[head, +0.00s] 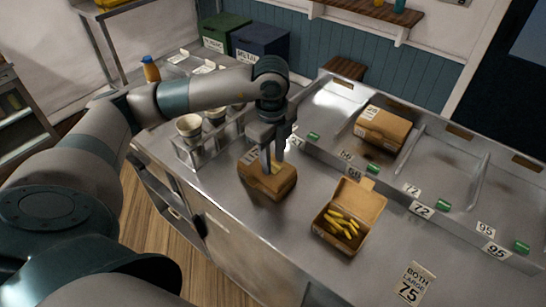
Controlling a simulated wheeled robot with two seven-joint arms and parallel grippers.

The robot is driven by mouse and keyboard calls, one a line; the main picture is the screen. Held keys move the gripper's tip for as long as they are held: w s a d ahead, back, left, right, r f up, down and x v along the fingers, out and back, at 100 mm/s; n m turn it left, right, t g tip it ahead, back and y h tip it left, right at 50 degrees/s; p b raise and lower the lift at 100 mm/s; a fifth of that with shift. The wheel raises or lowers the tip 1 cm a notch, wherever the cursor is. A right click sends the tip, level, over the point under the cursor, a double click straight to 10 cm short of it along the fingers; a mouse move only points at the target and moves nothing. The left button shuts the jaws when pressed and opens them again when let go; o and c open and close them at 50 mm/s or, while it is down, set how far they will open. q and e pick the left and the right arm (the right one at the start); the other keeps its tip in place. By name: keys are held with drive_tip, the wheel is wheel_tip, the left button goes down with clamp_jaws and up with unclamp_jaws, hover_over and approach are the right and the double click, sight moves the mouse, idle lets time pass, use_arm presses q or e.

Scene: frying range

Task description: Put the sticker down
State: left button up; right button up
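My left gripper (273,160) points down at the top of a closed brown box (268,184) on the steel counter. Its fingertips are at or just above the lid; I cannot tell whether they touch it. A small pale yellow patch (277,168) shows on the lid beside the fingertips; I cannot tell whether it is the sticker or whether the fingers hold it. A white label is partly visible on the box's left part. My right gripper is not in view.
An open box with yellow fries (342,226) stands to the right. Another closed box (382,129) sits in a sunken bay behind. Small green pieces (374,170) and number labels line the bays' front edge. A cup rack (190,152) stands left. A "BOTH LARGE 75" card (414,284) lies front right.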

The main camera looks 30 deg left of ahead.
use_arm(q)
drive_tip(key=shift+s+r+p, duration=0.1)
drive_tip(key=shift+s+p, duration=0.15)
drive_tip(key=shift+p, duration=0.25)
drive_tip(key=shift+w+r+b, duration=0.1)
drive_tip(key=shift+r+b, duration=0.15)
drive_tip(key=shift+b, duration=0.15)
wheel_tip(320, 180, up, 12)
drive_tip(key=b, duration=0.3)
